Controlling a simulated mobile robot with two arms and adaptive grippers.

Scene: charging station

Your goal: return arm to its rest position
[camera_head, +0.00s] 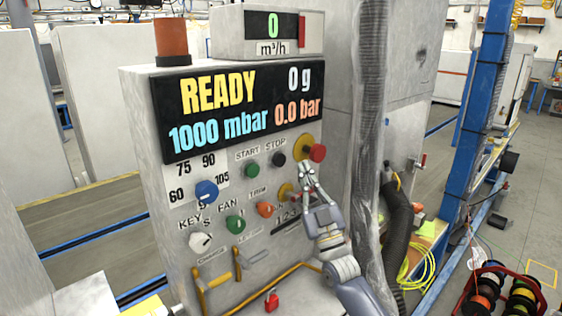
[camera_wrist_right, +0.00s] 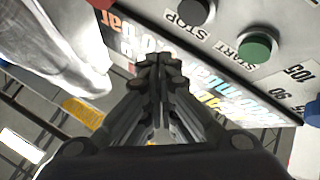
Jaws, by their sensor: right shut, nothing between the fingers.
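My right gripper (camera_head: 306,172) is in front of the right part of the control panel (camera_head: 150,190), just below the red emergency button (camera_head: 317,152) on its yellow base. It is shut and empty. In the right wrist view my right gripper (camera_wrist_right: 160,65) shows its fingers together, with the black STOP button (camera_wrist_right: 194,10) and the green START button (camera_wrist_right: 255,47) beyond them. I cannot tell whether the fingertips touch the panel. The display reads READY, 0 g, 1000 mbar and 0.0 bar. My left gripper is not in view.
The panel carries a blue knob (camera_head: 206,192), a green fan knob (camera_head: 235,224), an orange trim knob (camera_head: 265,209) and a white key knob (camera_head: 200,241). Yellow handles (camera_head: 215,288) stick out below. A dark hose (camera_head: 398,215) and a red rack of spools (camera_head: 500,290) are at right.

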